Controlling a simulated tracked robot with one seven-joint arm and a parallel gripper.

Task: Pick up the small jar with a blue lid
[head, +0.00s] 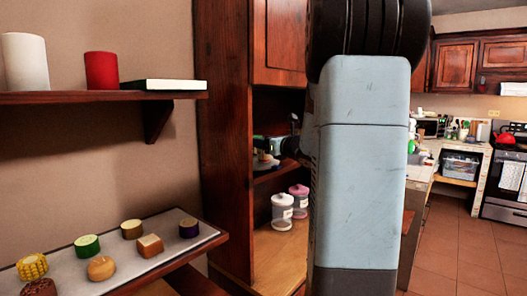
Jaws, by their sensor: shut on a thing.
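My gripper (274,147) is partly in view in the shadowed opening of the wooden cabinet, above its middle shelf. It is small and dark in the head view, and my own arm hides much of that area. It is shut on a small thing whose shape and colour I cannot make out. No blue lid shows clearly anywhere, so I cannot tell from this view whether that thing is the small jar.
The cabinet's middle shelf (277,173) is close below my gripper. A clear jar with a white lid (282,212) and one with a pink lid (300,201) stand lower down. A tray (60,262) with several food pieces is at left.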

